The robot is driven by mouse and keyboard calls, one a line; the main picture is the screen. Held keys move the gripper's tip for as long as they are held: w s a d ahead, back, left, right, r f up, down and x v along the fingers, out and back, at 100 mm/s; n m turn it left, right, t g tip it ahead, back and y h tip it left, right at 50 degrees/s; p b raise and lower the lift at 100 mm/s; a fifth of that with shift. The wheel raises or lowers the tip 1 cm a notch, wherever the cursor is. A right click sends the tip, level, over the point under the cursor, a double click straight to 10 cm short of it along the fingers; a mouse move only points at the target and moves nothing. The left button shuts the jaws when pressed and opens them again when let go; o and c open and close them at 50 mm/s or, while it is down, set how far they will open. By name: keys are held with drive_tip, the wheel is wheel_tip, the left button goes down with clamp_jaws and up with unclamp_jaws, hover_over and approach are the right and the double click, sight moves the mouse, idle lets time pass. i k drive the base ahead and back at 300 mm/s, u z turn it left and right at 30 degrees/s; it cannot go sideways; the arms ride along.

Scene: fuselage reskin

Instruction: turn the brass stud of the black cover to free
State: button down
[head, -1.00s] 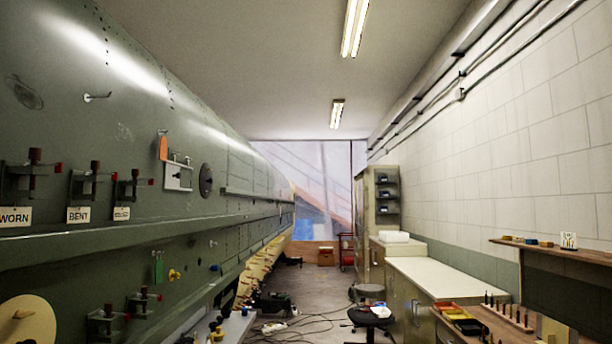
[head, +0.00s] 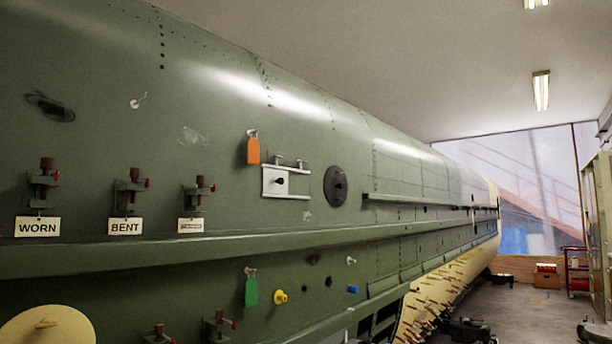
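The black cover (head: 336,187) is a dark round disc on the green fuselage side, right of the middle of the head view. A small brass-coloured stud (head: 339,185) shows near its centre. Which way the stud is turned is too small to tell. My gripper is not in view.
Left of the cover are a white plate with a black knob (head: 280,182) and an orange tag (head: 253,150). Clamps with labels WORN (head: 38,227) and BENT (head: 125,227) hang further left. A ledge (head: 200,250) runs below. Open floor (head: 520,310) lies at the right.

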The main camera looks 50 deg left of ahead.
sight(335, 186)
drive_tip(key=u, duration=0.85)
drive_tip(key=i, duration=0.85)
drive_tip(key=u, duration=0.75)
drive_tip(key=i, duration=0.75)
drive_tip(key=z, duration=0.45)
drive_tip(key=i, duration=0.85)
drive_tip(key=u, duration=0.2)
